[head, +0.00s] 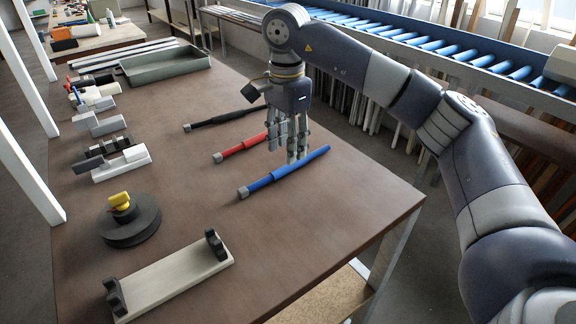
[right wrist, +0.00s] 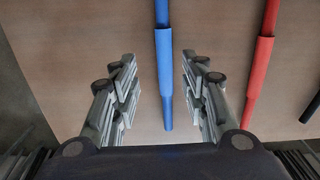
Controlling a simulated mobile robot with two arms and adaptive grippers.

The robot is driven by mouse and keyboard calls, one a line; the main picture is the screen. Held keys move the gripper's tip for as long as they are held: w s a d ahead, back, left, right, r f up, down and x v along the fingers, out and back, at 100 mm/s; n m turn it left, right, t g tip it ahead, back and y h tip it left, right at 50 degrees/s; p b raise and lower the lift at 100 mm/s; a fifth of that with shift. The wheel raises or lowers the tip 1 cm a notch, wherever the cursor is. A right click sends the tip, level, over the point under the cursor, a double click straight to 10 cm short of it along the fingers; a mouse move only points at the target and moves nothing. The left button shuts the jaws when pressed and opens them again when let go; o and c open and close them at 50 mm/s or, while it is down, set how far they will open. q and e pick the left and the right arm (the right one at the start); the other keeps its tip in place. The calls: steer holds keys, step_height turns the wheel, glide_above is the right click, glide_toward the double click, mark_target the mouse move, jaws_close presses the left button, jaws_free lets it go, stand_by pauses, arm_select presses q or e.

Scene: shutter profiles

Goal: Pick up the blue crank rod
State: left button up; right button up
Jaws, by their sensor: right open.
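The blue crank rod (head: 285,171) lies on the brown table near its right edge, a thicker blue sleeve on it and a grey end piece at its left end. My right gripper (head: 293,158) hangs fingers down over the rod's middle in the head view. In the right wrist view, the blue rod (right wrist: 165,75) runs between the two open fingers of my right gripper (right wrist: 162,88), with clear space on both sides. The fingers are apart from the rod and hold nothing. My left gripper is not in view.
A red rod (head: 240,146) and a black rod (head: 225,118) lie beyond the blue one. A cradle with two dark supports (head: 172,272), a dark round base with a yellow top (head: 129,220) and a grey-green tray (head: 165,64) also sit on the table. A blue roller conveyor (head: 440,49) stands behind.

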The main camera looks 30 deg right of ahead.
mark_target(283, 167)
steer(key=shift+f, duration=0.35)
steer(key=shift+w+a+f+p, duration=0.1)
steer(key=shift+w+f+p, duration=0.1)
steer(key=shift+f+p, duration=0.15)
steer(key=f, duration=0.1)
steer(key=f+p, duration=0.1)
steer(key=f, duration=0.1)
steer(key=shift+a+f, duration=0.25)
steer(key=shift+f+p, duration=0.3)
steer(key=shift+f, duration=0.2)
steer(key=shift+c, duration=0.2)
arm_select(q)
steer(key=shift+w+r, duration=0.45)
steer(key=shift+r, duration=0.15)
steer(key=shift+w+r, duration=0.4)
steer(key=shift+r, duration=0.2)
arm_select(e)
jaws_close()
